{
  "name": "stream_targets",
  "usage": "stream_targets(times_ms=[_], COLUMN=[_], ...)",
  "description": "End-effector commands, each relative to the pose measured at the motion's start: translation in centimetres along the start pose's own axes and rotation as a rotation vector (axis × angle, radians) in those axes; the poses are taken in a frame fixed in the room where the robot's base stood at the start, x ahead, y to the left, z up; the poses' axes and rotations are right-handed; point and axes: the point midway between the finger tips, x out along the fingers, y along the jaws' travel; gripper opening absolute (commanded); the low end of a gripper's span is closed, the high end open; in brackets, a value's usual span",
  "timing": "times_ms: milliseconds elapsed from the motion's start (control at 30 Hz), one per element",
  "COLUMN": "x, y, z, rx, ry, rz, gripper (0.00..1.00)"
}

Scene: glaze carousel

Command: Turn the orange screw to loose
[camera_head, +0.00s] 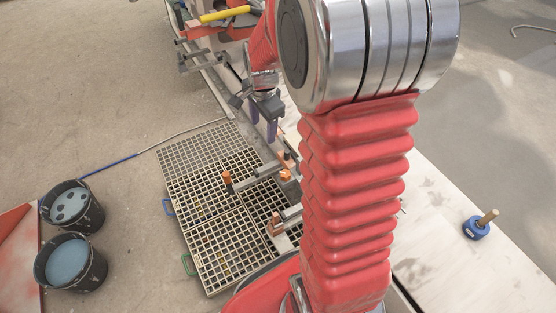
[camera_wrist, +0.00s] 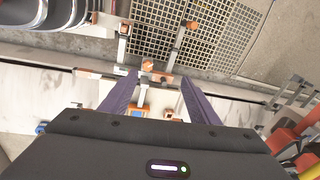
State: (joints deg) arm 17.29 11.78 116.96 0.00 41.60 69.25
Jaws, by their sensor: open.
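My gripper (camera_head: 263,128) hangs above the clamp area in the head view, with its two purple fingers apart and nothing between them. The wrist view also shows the open gripper (camera_wrist: 158,78). An orange knob (camera_head: 285,175), likely the orange screw, sits on a metal clamp below and right of the fingers. It appears between and just beyond the fingertips in the wrist view (camera_wrist: 147,66), apart from them. A second clamp bar (camera_head: 258,174) carries an upright orange-topped handle (camera_head: 227,178), also seen in the wrist view (camera_wrist: 191,25). Which orange part is the screw is not certain.
Metal gratings (camera_head: 200,150) lie beneath the clamps. Two dark buckets (camera_head: 96,272) stand at the left. A blue round tool with a wooden handle (camera_head: 477,228) lies on the pale surface at right. A yellow-handled item (camera_head: 225,14) is at the top. My arm hides the middle right.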

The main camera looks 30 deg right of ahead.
Motion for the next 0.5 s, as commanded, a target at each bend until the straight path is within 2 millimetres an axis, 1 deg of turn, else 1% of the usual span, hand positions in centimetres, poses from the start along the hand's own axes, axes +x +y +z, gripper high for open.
stream_targets(times_ms=[33, 267, 500], x=[1.4, 7.3, 13.9], y=[-0.1, -0.5, 0.2], z=[-0.7, -3.8, -6.8], rx=[0.052, 0.306, 0.572], ry=[-0.004, -0.009, -0.005], rz=[0.016, 0.07, 0.129], gripper=[0.55, 0.55, 0.55])
